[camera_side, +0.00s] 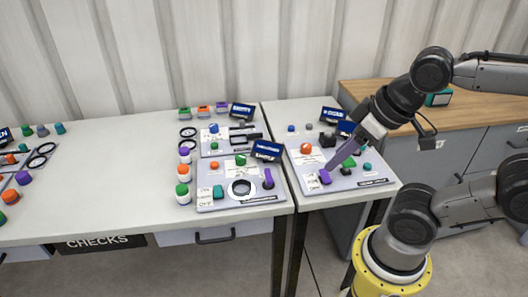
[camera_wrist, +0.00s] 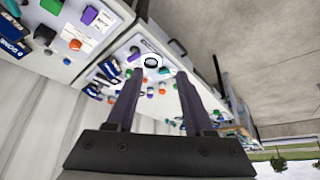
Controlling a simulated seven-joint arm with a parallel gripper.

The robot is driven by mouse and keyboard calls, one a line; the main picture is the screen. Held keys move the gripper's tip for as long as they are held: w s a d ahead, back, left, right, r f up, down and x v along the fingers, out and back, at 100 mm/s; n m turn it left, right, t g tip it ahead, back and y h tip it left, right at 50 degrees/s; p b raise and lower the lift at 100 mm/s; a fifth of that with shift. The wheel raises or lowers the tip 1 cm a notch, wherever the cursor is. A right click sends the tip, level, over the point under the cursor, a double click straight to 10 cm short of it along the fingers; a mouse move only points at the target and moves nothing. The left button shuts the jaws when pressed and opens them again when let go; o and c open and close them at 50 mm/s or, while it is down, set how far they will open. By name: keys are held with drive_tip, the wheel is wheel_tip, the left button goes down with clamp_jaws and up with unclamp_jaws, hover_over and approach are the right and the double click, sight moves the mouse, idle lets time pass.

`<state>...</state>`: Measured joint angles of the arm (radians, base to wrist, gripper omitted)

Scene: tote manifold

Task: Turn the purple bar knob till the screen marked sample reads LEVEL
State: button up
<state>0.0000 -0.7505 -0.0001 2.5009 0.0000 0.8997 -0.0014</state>
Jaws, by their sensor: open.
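A purple bar knob (camera_side: 325,177) stands at the front left of the right-hand panel (camera_side: 375,183). Another purple bar knob (camera_side: 268,178) stands upright at the right of the middle panel (camera_side: 215,207). My gripper (camera_side: 332,166) reaches down over the right-hand panel, its fingertips appearing close to that panel's knob; I cannot tell if they touch it. In the wrist view my gripper (camera_wrist: 159,76) is open, with nothing held between its fingers. Blue screens stand behind the panels, one at the middle panel (camera_side: 266,151) and one at the right-hand panel (camera_side: 333,114); their words are too small to read.
An orange knob (camera_side: 306,148), a green knob (camera_side: 348,162) and a teal knob (camera_side: 367,167) crowd the right-hand panel. A black ring (camera_side: 241,188) lies on the middle panel. The table's left middle (camera_side: 110,180) is clear.

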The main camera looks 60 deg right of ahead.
idle(0.6)
drive_tip(key=w+r+m, duration=0.4)
drive_tip(key=w, duration=0.2)
drive_tip(key=m+g, duration=0.5)
drive_tip(key=g, duration=0.1)
hover_over(269, 174)
wheel_tip(269, 174, down, 13)
wheel_tip(269, 174, down, 13)
clamp_jaws()
